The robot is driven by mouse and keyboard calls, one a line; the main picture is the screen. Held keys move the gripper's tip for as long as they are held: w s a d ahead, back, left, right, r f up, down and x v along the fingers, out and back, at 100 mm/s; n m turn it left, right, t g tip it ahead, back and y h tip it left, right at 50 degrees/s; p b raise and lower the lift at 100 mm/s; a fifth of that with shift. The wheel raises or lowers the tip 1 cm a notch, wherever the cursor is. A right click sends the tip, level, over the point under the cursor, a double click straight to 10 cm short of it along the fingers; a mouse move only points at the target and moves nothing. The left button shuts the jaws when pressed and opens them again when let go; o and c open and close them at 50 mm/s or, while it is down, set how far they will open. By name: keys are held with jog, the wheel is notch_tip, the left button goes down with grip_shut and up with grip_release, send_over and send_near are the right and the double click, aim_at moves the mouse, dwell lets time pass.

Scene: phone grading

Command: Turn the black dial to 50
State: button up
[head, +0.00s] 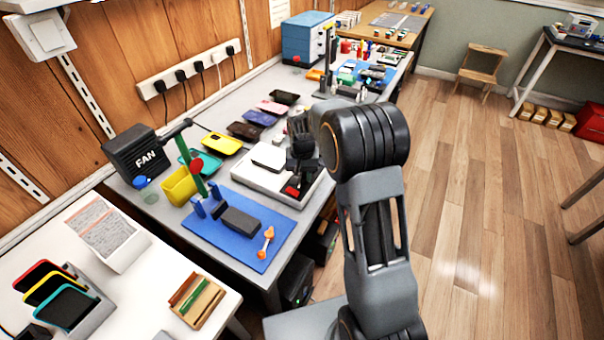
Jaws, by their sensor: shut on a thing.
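My gripper (303,165) points down over the right part of a white and grey box-shaped device (255,179) on the long workbench. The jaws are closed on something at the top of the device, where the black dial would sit. The dial and its number marks cannot be made out, since my gripper and arm cover that spot. A red switch (291,190) shows on the device just below my gripper. A pale flat plate (268,156) covers the device's left part.
Left of the device are several phone cases, a yellow bin (179,186) and a green stand (190,160). A blue mat (225,249) with a dark block (240,221) lies in front. A black fan box (136,152) stands against the wall.

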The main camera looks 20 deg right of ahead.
jog(key=shift+n, duration=1.7)
jog(key=o, duration=0.9)
jog(key=shift+r, duration=0.1)
notch_tip(320, 180, up, 14)
jog(key=shift+f+p, duration=0.2)
jog(key=shift+p, duration=0.45)
jog(key=shift+w, duration=0.1)
